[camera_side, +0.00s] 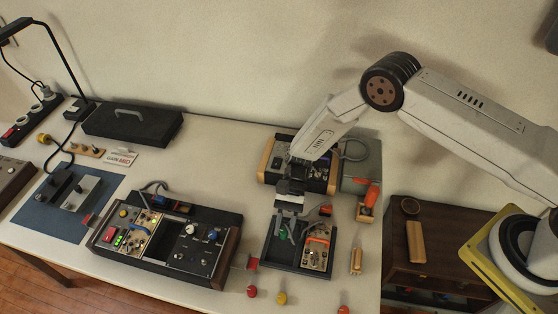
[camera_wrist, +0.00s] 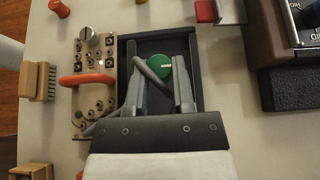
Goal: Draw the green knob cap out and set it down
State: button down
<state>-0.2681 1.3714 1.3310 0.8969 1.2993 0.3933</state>
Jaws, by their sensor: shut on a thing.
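The green knob cap (camera_wrist: 158,67) is round with a white pointer line and shows between my fingertips in the wrist view. My gripper (camera_wrist: 163,68) is shut on it. In the side view, a bit of the green cap (camera_side: 283,234) shows under my gripper (camera_side: 287,228), over the dark recessed bay of an open case (camera_side: 269,258). The cap's underside is hidden, so I cannot tell whether it still sits on a shaft. A grey cable or bar crosses close by the cap.
Right of the bay in the side view is a beige panel (camera_side: 313,259) with an orange handle. Behind stands another instrument case (camera_side: 318,178). A larger console (camera_side: 161,262) is at left. Red (camera_side: 252,291) and yellow (camera_side: 281,298) caps lie on the table in front. A brush (camera_side: 356,261) is at right.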

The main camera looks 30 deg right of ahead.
jog(key=shift+f, duration=1.3)
jog(key=shift+c, duration=1.9)
grip_release()
jog(key=shift+w+d, duration=0.1)
jog(key=shift+v, duration=3.8)
